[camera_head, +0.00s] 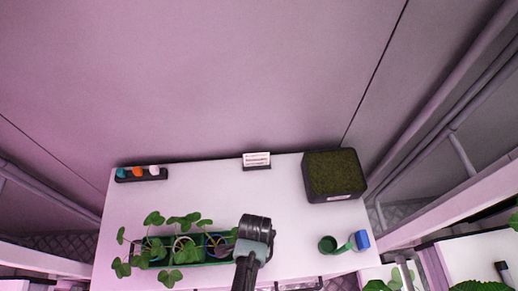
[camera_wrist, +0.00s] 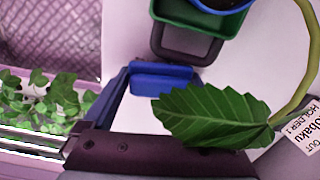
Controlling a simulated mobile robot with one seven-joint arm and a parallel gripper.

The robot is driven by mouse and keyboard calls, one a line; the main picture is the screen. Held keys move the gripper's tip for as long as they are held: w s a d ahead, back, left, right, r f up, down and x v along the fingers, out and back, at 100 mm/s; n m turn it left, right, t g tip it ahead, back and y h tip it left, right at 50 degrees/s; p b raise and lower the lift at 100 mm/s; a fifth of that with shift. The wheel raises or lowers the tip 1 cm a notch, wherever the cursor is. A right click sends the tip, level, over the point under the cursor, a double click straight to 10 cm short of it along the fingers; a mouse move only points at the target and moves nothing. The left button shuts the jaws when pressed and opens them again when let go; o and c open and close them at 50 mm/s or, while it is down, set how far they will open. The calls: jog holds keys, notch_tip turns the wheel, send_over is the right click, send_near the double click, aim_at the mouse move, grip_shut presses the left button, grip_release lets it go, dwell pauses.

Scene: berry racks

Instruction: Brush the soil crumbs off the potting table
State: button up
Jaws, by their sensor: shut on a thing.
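The white potting table (camera_head: 215,181) spans the head view. I cannot make out soil crumbs or a brush on it. A long green tray (camera_head: 215,264) of leafy potted plants stands at the front left. My gripper (camera_head: 246,262) is at the tray's right end. In the wrist view the green tray (camera_wrist: 205,47) shows with a dark grey handle (camera_wrist: 178,51) at its end. My gripper (camera_wrist: 160,78) has its blue fingertip against this handle and appears shut on it. A large leaf (camera_wrist: 210,118) hides part of the fingers.
A black soil bin (camera_head: 334,175) stands at the back right. A small sign (camera_head: 257,160) and a dark rack (camera_head: 141,175) of coloured items line the back edge. The table's middle is clear.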

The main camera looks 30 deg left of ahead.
aim_at(270, 249)
jog(key=shift+w+f, duration=0.1)
jog(key=shift+w, duration=0.2)
jog(key=shift+w+d+f, duration=0.15)
jog(key=shift+w+d, duration=0.35)
jog(key=shift+d, duration=0.25)
jog(key=shift+w+d+f, duration=0.1)
jog(key=shift+w+d, duration=0.4)
jog(key=shift+d, duration=0.25)
jog(key=shift+s+a+f+p, duration=0.1)
jog(key=shift+s+a+p, duration=0.1)
jog(key=shift+s+a, duration=0.55)
jog(key=shift+s+a+f+p, duration=0.15)
jog(key=shift+s+a, duration=0.3)
jog(key=shift+a, duration=0.5)
jog(key=shift+r, duration=0.1)
notch_tip(270, 249, up, 6)
jog(key=p, duration=0.6)
jog(key=shift+w, duration=0.1)
